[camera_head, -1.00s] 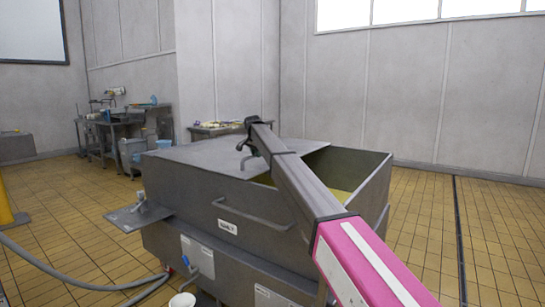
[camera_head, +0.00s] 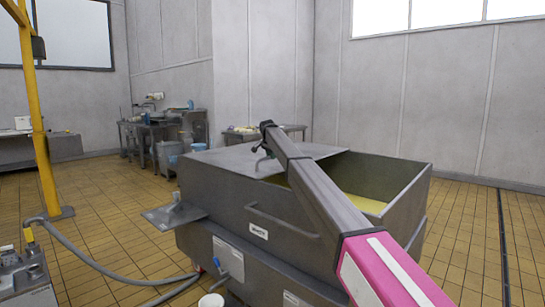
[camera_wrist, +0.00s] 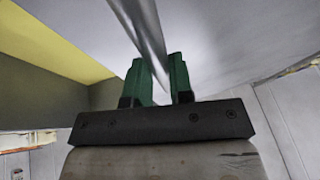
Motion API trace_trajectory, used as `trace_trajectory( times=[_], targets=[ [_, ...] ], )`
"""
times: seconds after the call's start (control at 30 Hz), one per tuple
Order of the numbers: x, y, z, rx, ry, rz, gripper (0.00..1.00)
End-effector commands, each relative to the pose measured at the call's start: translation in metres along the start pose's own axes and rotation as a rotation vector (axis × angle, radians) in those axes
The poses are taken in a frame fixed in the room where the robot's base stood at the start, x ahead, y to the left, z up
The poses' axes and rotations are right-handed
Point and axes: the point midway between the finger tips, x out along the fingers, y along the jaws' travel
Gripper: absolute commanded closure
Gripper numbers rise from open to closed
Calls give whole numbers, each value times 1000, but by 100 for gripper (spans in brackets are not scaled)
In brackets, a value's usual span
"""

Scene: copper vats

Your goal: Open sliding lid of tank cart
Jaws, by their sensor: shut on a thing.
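The grey metal tank cart (camera_head: 262,235) stands in the middle of the head view. Its flat sliding lid (camera_head: 225,161) covers the left part of the top. The right part is open and shows a yellowish content (camera_head: 367,203) inside. My gripper (camera_head: 267,140) is over the lid at the end of my arm, mostly hidden by the arm in the head view. In the wrist view, the green fingers of my gripper (camera_wrist: 161,82) are shut on a round metal lid handle (camera_wrist: 146,40). The lid's grey surface (camera_wrist: 235,55) shows behind it.
A grey hose (camera_head: 95,268) runs over the tiled floor left of the cart. A yellow post (camera_head: 42,150) stands at the far left. Work tables (camera_head: 150,130) stand along the back wall. The floor right of the cart is clear.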

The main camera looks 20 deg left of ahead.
Motion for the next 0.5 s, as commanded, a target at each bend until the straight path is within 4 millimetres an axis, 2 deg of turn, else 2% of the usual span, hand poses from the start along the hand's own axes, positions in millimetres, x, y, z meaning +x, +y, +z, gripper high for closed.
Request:
trace_trajectory(
  times=[0.07, 0.1, 0.13, 0.17, 0.5],
  targets=[
    [0, -1, 0, 0, 0, -2, 100],
    [0, -1, 0, 0, 0, -2, 66],
    [0, -1, 0, 0, 0, -2, 56],
    [0, 0, 0, 0, 0, -2, 54],
    [-2, 0, 0, 0, 0, -1, 54]
  ],
)
